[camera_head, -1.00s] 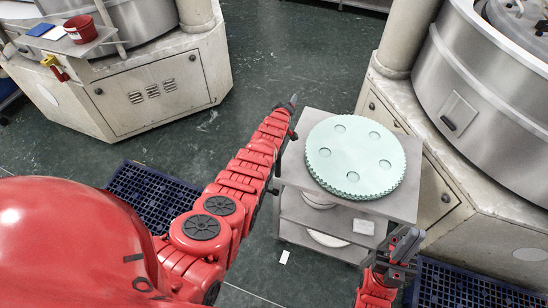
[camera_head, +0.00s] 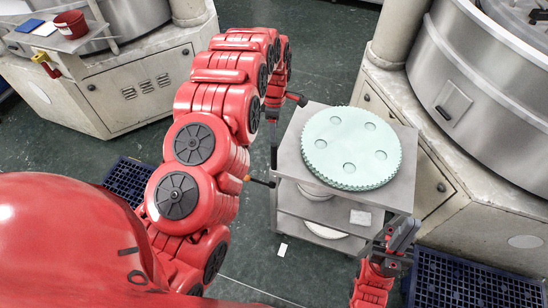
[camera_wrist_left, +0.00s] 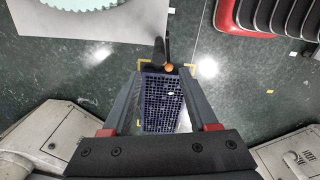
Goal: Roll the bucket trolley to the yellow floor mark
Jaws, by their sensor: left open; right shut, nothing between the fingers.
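The grey trolley (camera_head: 398,199) stands right of centre in the head view, with mint-green toothed discs (camera_head: 350,148) on top and white round items on its lower shelves. Its dark handle parts (camera_head: 273,157) show at its left side, one with an orange tip. In the left wrist view the dark handle with the orange tip (camera_wrist_left: 168,68) lies around the fingertips of my open left gripper (camera_wrist_left: 163,75); I cannot tell whether they touch. My right gripper (camera_head: 402,240) is shut and empty by the trolley's near right corner. Yellow floor mark corners (camera_wrist_left: 191,68) show in the left wrist view.
A blue grid mat (camera_wrist_left: 161,100) lies among the yellow corners. Another blue mat (camera_head: 465,282) lies at lower right. Large machines stand right (camera_head: 490,110) and at upper left (camera_head: 135,85); the latter's shelf holds a red bucket (camera_head: 70,24).

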